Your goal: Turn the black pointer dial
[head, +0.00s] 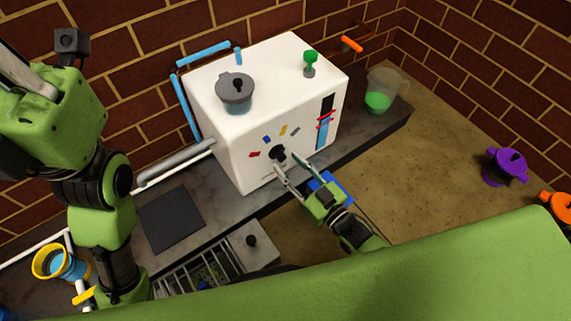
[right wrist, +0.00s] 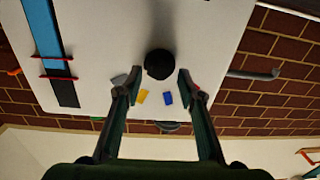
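The black pointer dial (head: 278,153) is on the front face of the white box-shaped machine (head: 262,103), with several coloured marks in an arc above it. In the right wrist view the dial (right wrist: 158,64) shows as a round black knob; which way its pointer faces is hard to tell. My right gripper (head: 287,165) is open in front of the dial. In the right wrist view its two fingertips (right wrist: 159,82) are spread, one on each side of the dial, with gaps visible. My left arm stands at the left, but its gripper does not show.
A blue level strip (head: 322,131) with red markers is right of the dial. A lidded grey pot (head: 235,92) and a green knob (head: 310,60) are on top of the machine. A glass jug (head: 384,92) with green liquid stands right. A purple pot (head: 504,167) is farther right.

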